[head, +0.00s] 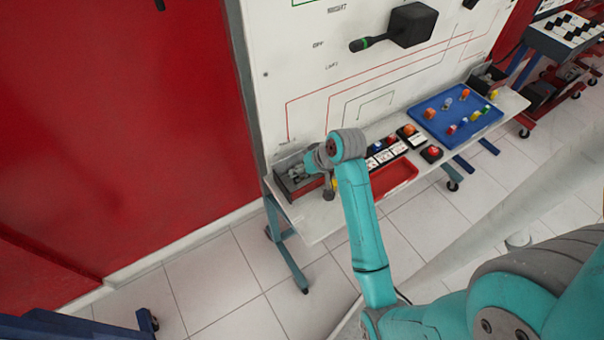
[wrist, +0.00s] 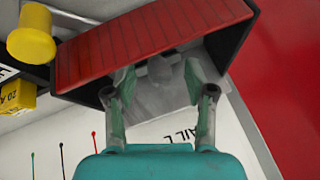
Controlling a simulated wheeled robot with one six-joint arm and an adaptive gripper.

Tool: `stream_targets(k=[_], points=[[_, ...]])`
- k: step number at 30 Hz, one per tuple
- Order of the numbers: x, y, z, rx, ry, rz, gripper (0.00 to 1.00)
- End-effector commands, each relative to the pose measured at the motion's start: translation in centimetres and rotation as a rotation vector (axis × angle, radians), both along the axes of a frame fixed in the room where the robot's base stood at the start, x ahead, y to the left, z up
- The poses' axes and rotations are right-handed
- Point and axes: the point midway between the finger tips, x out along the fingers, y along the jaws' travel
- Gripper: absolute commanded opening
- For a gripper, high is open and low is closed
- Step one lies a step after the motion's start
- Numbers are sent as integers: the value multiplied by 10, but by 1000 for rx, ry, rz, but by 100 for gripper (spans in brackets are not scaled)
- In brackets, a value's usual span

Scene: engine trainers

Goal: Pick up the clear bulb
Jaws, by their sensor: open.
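My gripper (wrist: 160,76) is open at the dark lamp housing with a red ribbed lens (wrist: 150,42). Its two fingers stand apart at the mouth of the housing. A pale grey, glassy-looking shape (wrist: 159,68) shows between the fingertips inside. It may be the clear bulb, but I cannot tell it from the socket behind it, nor whether the fingers touch it. In the head view the housing (head: 297,184) is at the left end of the bench, and my wrist partly hides it. A small pale bulb-like piece (head: 448,102) lies in the blue tray (head: 425,118).
A yellow cylinder (wrist: 31,40) and a yellow block marked 20 A (wrist: 19,96) are near the housing in the wrist view. Along the bench are a red tray (head: 394,178) and switch boxes (head: 386,152). A white panel (head: 310,75) rises behind. The floor in front is clear.

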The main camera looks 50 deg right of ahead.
Motion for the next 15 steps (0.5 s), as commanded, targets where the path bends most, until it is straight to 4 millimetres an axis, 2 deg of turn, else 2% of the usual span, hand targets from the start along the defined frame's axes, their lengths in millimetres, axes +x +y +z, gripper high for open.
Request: stream_targets(k=[2,6,8,15], points=[[0,0,0,0,0,0,52],[0,0,0,0,0,0,17],[0,0,0,0,0,0,5],[0,0,0,0,0,0,5]])
